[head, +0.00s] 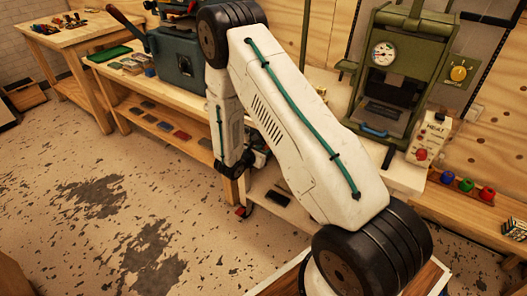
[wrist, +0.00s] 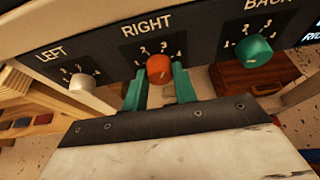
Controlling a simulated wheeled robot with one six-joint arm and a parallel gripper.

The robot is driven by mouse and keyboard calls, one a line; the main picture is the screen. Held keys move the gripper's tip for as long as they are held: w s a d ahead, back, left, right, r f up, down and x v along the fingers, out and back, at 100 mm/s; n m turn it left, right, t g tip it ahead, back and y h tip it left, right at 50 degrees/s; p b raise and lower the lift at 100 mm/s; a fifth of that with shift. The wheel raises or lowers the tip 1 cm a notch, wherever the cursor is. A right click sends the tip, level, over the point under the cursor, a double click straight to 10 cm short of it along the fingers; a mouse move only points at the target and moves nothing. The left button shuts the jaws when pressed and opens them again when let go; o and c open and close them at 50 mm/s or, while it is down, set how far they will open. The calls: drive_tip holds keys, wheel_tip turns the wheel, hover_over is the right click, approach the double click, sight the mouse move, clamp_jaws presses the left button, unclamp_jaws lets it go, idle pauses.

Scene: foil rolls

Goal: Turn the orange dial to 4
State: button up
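The orange dial (wrist: 159,68) is in the upper middle of the wrist view, on a dark panel under the label RIGHT. White numbers from 1 to 4 run in an arc around it. Where its pointer stands is too small to read. My gripper (wrist: 160,76) has two green fingers, one on each side of the dial, with their tips level with it. Whether they touch the dial or leave a thin gap cannot be told. In the head view my arm covers the area, and I cannot make out the orange dial there.
A white dial (wrist: 82,82) under LEFT and a teal dial (wrist: 253,50) under BACK flank the orange one on the same panel. In the head view, a box marked HEAT with a red knob (head: 421,154) stands beside a green press (head: 400,70) on the right.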

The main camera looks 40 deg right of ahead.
drive_tip(key=shift+m, duration=0.3)
drive_tip(key=shift+s+d+f+m+t, duration=0.1)
drive_tip(key=shift+s+m+t, duration=0.05)
drive_tip(key=shift+m+t, duration=1.2)
drive_tip(key=shift+s+f+m+t, duration=0.15)
drive_tip(key=shift+m+t, duration=0.8)
drive_tip(key=shift+m, duration=0.8)
drive_tip(key=shift+r+y, duration=0.1)
drive_tip(key=shift+y, duration=0.2)
drive_tip(key=o, duration=1)
drive_tip(key=shift+c, duration=0.2)
drive_tip(key=v, duration=0.7)
drive_tip(key=shift+s+a, duration=0.25)
drive_tip(key=shift+a, duration=0.05)
drive_tip(key=shift+r, duration=0.1)
